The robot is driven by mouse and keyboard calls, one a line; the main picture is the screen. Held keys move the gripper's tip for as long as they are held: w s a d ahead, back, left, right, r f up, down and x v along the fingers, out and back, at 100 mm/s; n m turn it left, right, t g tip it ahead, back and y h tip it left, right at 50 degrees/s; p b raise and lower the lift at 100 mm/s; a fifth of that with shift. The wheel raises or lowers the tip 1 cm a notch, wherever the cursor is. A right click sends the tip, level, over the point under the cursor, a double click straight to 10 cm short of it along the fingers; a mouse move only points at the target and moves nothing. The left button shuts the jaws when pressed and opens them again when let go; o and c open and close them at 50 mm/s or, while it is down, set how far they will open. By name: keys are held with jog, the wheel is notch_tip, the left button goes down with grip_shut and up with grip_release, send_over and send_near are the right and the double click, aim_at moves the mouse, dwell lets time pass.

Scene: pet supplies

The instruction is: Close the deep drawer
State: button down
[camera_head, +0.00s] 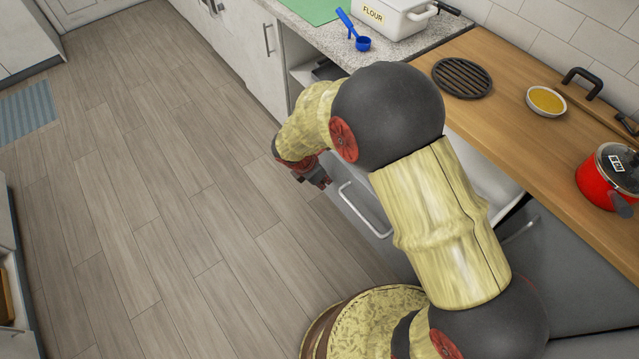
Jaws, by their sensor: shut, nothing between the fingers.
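The deep drawer (384,203) is under the wooden counter and stands pulled out, with part of its pale inside (492,182) showing behind my arm. Its grey front carries a light bar handle (364,212) facing the floor side. My gripper (322,183) is shut and empty, just left of the upper end of the handle, in front of the drawer front. I cannot tell whether it touches the front. My arm hides much of the drawer and its far edge.
The wooden counter (520,85) holds a black round trivet (462,78), a yellow-filled bowl (546,100) and a red pot (607,180). A flour box (393,16) and blue scoop (361,42) are on the stone counter. The wooden floor (150,180) at left is clear.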

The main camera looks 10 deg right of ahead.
jog(key=w+d+p, duration=0.5)
jog(key=w+d, duration=0.1)
jog(key=d, duration=0.4)
jog(key=w+d+p, duration=0.4)
jog(key=w+d, duration=0.2)
jog(key=d, duration=0.5)
jog(key=w+d+p, duration=0.5)
jog(key=w+d, duration=0.1)
jog(key=d, duration=0.4)
jog(key=shift+d+p, duration=0.15)
jog(key=shift+p, duration=0.2)
jog(key=shift+w, duration=0.1)
